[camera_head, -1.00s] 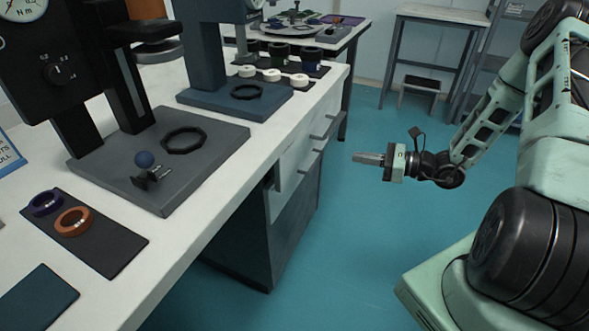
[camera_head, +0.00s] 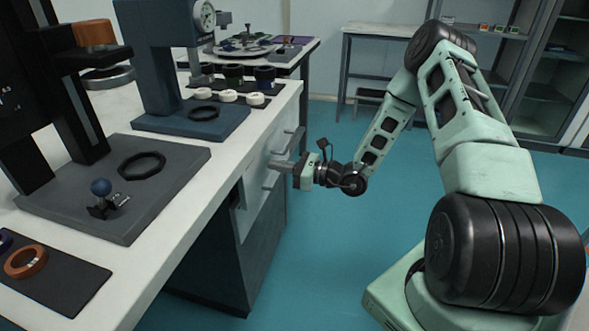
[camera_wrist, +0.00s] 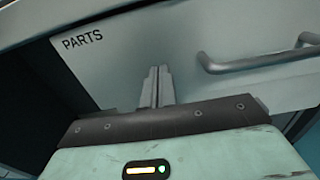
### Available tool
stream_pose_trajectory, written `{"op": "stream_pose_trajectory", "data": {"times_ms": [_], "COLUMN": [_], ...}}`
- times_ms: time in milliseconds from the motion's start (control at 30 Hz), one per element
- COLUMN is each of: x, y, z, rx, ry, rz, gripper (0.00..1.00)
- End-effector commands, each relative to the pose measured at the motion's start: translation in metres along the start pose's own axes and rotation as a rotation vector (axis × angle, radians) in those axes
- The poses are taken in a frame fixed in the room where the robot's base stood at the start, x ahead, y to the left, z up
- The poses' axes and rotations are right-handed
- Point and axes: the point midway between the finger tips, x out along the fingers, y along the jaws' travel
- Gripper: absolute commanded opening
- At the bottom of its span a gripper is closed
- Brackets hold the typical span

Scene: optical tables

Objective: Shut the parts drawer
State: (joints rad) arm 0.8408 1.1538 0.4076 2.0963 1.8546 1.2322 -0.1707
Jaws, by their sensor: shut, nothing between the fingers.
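The parts drawer's light grey front (camera_wrist: 225,35) fills the upper part of the wrist view, with the word PARTS at its left and a bar handle (camera_wrist: 262,60) at its right. In the head view, a drawer front (camera_head: 252,197) stands out slightly from the dark cabinet under the white bench. My gripper (camera_head: 277,163) is at the drawer fronts, partly covering their handles. Its fingers are shut and empty. In the wrist view, my gripper (camera_wrist: 160,72) points at the drawer front between the label and the handle. I cannot tell whether the fingertips touch it.
The white bench top (camera_head: 205,205) carries a dark press base (camera_head: 140,215), a blue stand (camera_head: 190,120) and several rings. The teal floor (camera_head: 325,240) beside the bench is clear.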

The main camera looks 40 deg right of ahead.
Motion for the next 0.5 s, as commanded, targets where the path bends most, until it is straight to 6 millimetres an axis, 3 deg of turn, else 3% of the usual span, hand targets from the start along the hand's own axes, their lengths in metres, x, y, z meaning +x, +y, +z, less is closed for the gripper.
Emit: {"op": "stream_pose_trajectory", "data": {"times_ms": [133, 500], "x": [0.0091, 0.0110], "y": [-0.0002, -0.0001], "z": [-0.0004, -0.0002], "rx": [0.000, 0.000], "ry": [0.001, 0.001], "rz": [-0.001, 0.000], "gripper": [0.00, 0.00]}}
